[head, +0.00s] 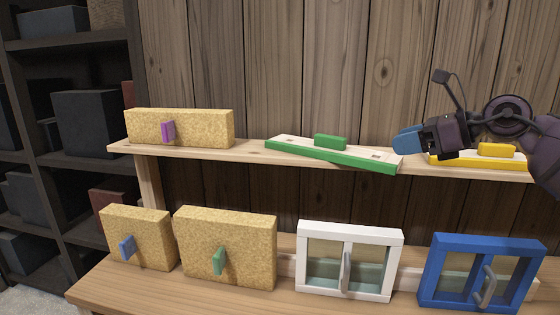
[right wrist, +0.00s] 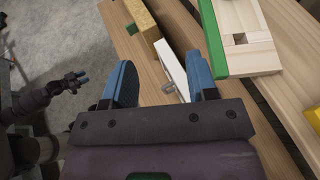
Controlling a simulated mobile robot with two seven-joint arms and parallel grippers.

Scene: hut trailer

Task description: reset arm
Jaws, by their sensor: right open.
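My right gripper (head: 408,141) is at the right of the head view, in front of the upper shelf between the green-edged board and the yellow-edged board. In the right wrist view its two blue fingers (right wrist: 163,82) stand apart with nothing held between them. A dark arm end with small bluish tips, apparently my left gripper (right wrist: 76,80), shows at the left of that view, too small to read its jaws. It is not in the head view.
The upper shelf (head: 225,153) holds a cork block (head: 205,125), a skewed green-edged board (head: 300,151) and a yellow-edged board (head: 480,162). Below stand two cork doors (head: 245,235), a white-framed window (head: 393,240) and a blue-framed window (head: 433,270). Dark shelving (head: 65,180) is at left.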

